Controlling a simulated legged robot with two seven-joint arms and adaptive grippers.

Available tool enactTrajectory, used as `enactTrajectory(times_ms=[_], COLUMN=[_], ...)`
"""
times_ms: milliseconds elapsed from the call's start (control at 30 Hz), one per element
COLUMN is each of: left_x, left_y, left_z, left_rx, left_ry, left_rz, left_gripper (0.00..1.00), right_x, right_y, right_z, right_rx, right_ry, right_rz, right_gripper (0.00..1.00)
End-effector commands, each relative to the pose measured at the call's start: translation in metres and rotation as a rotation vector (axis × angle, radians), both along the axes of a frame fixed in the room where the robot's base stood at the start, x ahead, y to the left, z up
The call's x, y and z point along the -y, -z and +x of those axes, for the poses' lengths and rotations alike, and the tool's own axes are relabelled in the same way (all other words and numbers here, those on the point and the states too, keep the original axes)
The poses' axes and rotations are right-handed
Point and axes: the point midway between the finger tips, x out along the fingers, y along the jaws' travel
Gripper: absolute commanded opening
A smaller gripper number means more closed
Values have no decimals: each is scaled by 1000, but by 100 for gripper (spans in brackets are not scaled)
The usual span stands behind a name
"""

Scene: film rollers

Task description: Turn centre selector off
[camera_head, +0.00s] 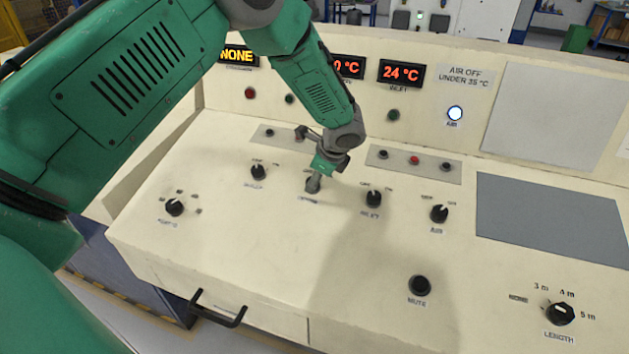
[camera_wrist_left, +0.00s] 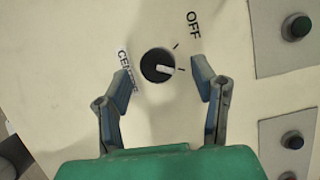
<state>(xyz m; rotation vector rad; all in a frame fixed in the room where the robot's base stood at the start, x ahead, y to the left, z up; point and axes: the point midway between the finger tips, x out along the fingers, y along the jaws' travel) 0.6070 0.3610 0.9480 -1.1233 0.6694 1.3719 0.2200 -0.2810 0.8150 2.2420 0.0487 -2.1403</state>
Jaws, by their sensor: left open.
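The centre selector (camera_wrist_left: 154,62) is a round black knob with a white pointer, seen in the left wrist view. Its pointer is turned to the right, at the lower of two tick marks; the OFF label (camera_wrist_left: 194,25) is by the upper tick. The CENTRE label (camera_wrist_left: 127,70) is left of the knob, partly behind a finger. My left gripper (camera_wrist_left: 162,78) is open, with one finger on each side of the knob, and apart from it in this view. In the head view my left gripper (camera_head: 314,184) points down over the selector and mostly hides it. My right gripper is out of view.
Similar knobs flank it: one to the left (camera_head: 258,172) and one to the right (camera_head: 373,198), with another (camera_head: 439,213) farther right. A button plate (camera_head: 400,163) lies behind. A lit AIR lamp (camera_head: 455,113) and red displays (camera_head: 402,73) are on the back panel.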

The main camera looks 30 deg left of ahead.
Motion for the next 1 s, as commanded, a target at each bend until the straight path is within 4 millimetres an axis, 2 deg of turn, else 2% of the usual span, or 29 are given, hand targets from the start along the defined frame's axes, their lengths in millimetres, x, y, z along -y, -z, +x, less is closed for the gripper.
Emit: enactTrajectory(times_ms=[200, 533, 567, 600, 700, 1000], left_x=[-10, -11, -11, -11, -11, -11], left_y=[20, 24, 24, 24, 24, 24], left_z=[4, 4, 4, 4, 4, 5], left_rx=[0, 0, 0, 0, 0, 2], left_ry=[0, -1, 0, 0, 0, -15], left_rz=[0, 0, 0, 0, 0, -2], left_gripper=[53, 53, 49, 35, 3, 4], right_x=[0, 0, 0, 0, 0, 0], right_y=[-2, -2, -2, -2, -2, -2], right_z=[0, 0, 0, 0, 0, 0], right_rx=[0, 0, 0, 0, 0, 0], right_ry=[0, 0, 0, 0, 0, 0], right_rz=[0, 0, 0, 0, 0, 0], right_gripper=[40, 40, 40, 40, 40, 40])
